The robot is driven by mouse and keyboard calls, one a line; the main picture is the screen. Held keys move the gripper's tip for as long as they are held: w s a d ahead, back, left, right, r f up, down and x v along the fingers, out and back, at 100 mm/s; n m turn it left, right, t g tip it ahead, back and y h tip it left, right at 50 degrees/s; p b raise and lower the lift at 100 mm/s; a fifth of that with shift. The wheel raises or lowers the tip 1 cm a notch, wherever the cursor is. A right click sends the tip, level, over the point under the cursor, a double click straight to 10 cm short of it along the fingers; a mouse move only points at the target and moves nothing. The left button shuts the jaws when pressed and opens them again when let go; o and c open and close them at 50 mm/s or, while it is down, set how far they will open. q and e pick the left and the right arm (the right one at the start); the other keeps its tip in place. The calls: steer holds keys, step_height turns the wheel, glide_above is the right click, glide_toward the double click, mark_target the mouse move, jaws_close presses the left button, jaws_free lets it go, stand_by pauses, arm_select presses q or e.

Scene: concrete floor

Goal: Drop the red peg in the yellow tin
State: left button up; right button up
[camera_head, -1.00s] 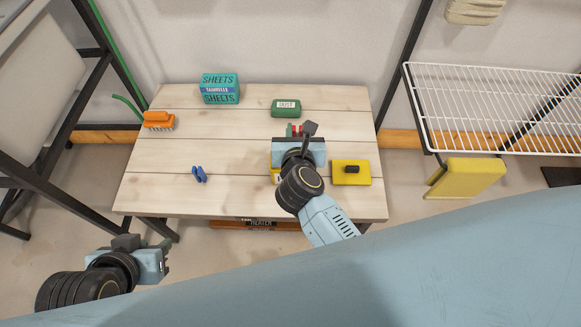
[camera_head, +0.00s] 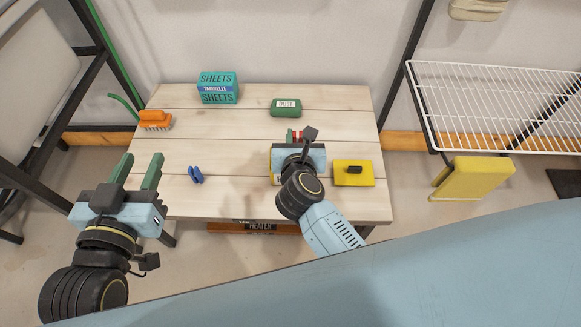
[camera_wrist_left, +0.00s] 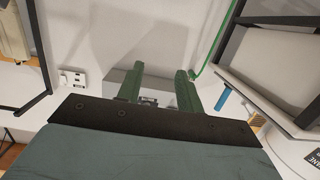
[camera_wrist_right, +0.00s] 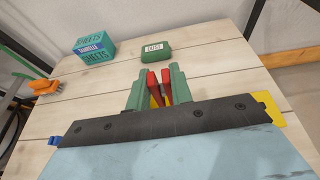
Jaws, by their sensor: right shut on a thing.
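The red peg (camera_wrist_right: 166,86) shows between the green fingertips of my right gripper (camera_wrist_right: 160,84), which is shut on it. In the head view, a bit of red peg (camera_head: 296,135) shows at the tips of my right gripper (camera_head: 295,136). A yellow thing with a pale label, likely the yellow tin (camera_head: 276,171), is mostly hidden under that gripper. In the right wrist view some yellow shows between the fingers; I cannot tell if the peg is over the tin. My left gripper (camera_head: 139,166) is open and empty, left of the table's front corner.
A white wire rack (camera_head: 490,105) stands at right.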

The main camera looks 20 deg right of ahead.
arm_select(q)
steer(key=shift+w+d+r+t+h+b, duration=0.15)
steer(key=shift+r+t, duration=0.35)
steer(key=shift+r, duration=0.25)
steer(key=shift+s+d+r+t+h+b, duration=0.1)
steer(key=shift+d+r+t+h+b, duration=0.1)
steer(key=shift+r+t, duration=0.4)
steer(key=shift+w+d+r+t+h+b, duration=0.15)
steer(key=shift+r+t, duration=0.25)
steer(key=shift+r, duration=0.45)
arm_select(e)
steer(key=shift+f, duration=0.5)
arm_select(q)
steer(key=shift+s, duration=0.1)
arm_select(e)
steer(key=o, duration=1)
arm_select(q)
steer(key=s+a+f+g+y+p, duration=0.1)
steer(key=s+a+f+g+p, duration=0.1)
steer(key=f+g, duration=0.3)
steer(key=s+a+f+g+y+p, duration=0.2)
steer(key=s+f+g, duration=0.3)
steer(key=f, duration=0.4)
steer(key=shift+a+g+y, duration=0.3)
steer(key=shift+a+g, duration=0.2)
arm_select(e)
steer(key=shift+v, duration=6.7)
